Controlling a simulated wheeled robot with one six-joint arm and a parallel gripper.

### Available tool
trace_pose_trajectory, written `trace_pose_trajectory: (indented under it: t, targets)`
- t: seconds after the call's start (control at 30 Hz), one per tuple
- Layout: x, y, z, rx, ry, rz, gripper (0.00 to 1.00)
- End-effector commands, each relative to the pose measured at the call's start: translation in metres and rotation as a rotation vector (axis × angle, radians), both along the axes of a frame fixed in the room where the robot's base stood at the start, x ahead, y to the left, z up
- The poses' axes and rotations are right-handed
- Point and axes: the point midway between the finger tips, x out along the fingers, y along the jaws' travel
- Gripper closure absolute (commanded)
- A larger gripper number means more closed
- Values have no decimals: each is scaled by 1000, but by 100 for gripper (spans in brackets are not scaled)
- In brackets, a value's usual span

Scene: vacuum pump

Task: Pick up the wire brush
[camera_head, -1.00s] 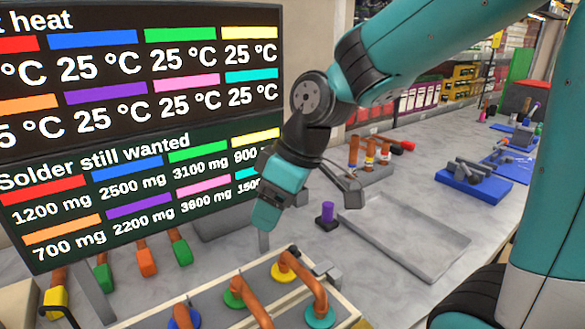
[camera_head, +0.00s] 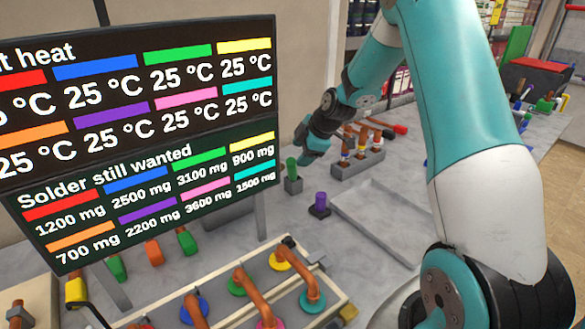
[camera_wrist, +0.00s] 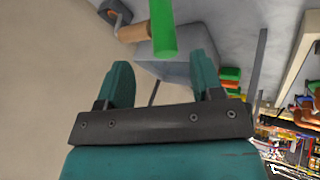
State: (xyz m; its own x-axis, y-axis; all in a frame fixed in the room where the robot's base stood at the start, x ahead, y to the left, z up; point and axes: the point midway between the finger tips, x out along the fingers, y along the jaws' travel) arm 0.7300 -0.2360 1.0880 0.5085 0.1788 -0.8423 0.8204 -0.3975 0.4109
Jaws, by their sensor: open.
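A green upright handle (camera_head: 291,168) stands in a small grey holder (camera_head: 293,185) on the bench; it may be the wire brush, but no bristles show. In the wrist view the green handle (camera_wrist: 162,28) lies just beyond the gap between my fingers, with the grey holder (camera_wrist: 178,70) behind it. My gripper (camera_head: 302,156) is beside and slightly above the handle in the head view. In the wrist view my gripper (camera_wrist: 164,72) has its fingers wide apart, with nothing between them.
A purple cylinder on a dark base (camera_head: 320,203) stands in front. A rack of banded, copper-coloured parts (camera_head: 358,162) is close to the right. A screen (camera_head: 140,140) covers the left. A framed tray of coloured pipe fittings (camera_head: 237,318) is in front; a flat grey tray (camera_head: 375,222) lies right.

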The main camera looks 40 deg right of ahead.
Motion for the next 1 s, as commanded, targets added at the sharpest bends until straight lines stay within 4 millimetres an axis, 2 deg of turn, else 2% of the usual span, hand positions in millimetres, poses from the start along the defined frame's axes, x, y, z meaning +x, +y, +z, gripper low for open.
trace_pose_trajectory:
  t: [0.1, 0.37, 0.63, 0.9, 0.93, 1.0]
  targets:
    - [8, 3, -12, 0, 2, -1, 39]
    - [17, 12, -28, 2, 4, 2, 39]
    - [34, 22, -58, 0, 2, 0, 39]
    - [37, 22, -63, 0, 0, 0, 39]
    - [37, 22, -63, 0, 0, 0, 42]
    - [36, 22, -63, 0, 0, 0, 58]
